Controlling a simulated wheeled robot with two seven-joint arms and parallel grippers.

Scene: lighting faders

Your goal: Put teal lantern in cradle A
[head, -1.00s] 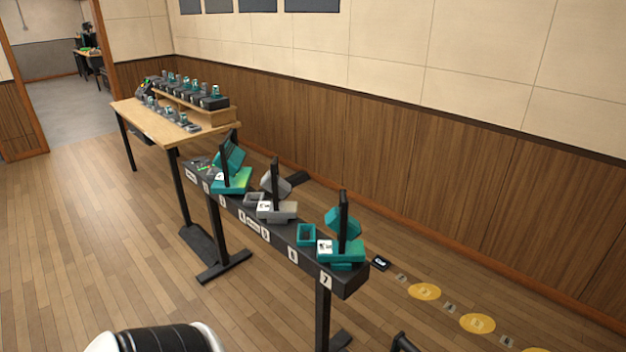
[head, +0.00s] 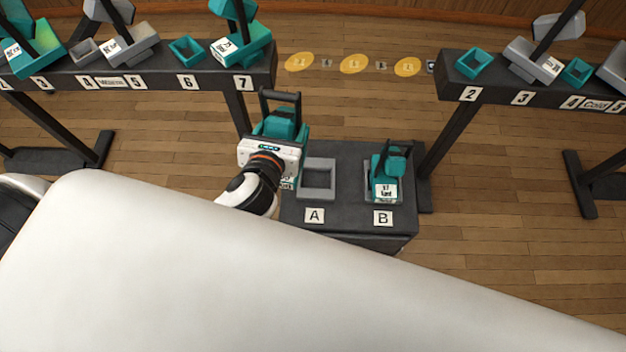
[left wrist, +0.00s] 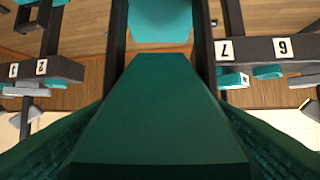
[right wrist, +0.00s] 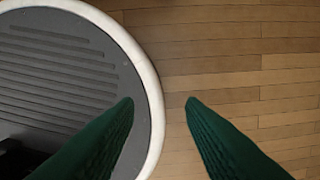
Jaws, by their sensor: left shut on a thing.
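My left gripper (head: 270,150) is shut on a teal lantern (head: 282,122) with a dark handle on top. It holds the lantern just left of cradle A (head: 318,194), at the left edge of the stand. In the left wrist view the lantern's teal body (left wrist: 160,110) fills the middle between the fingers. Cradle A is an empty grey square frame behind the label A. My right gripper (right wrist: 158,104) is open and empty above the floor. It does not show in the head view. The head view hides the left fingertips.
Cradle B, beside A on the dark stand (head: 345,228), holds another teal lantern (head: 384,188). A numbered rack (head: 140,78) with lanterns stands at the back left, another (head: 510,93) at the right. My white arm covers the foreground.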

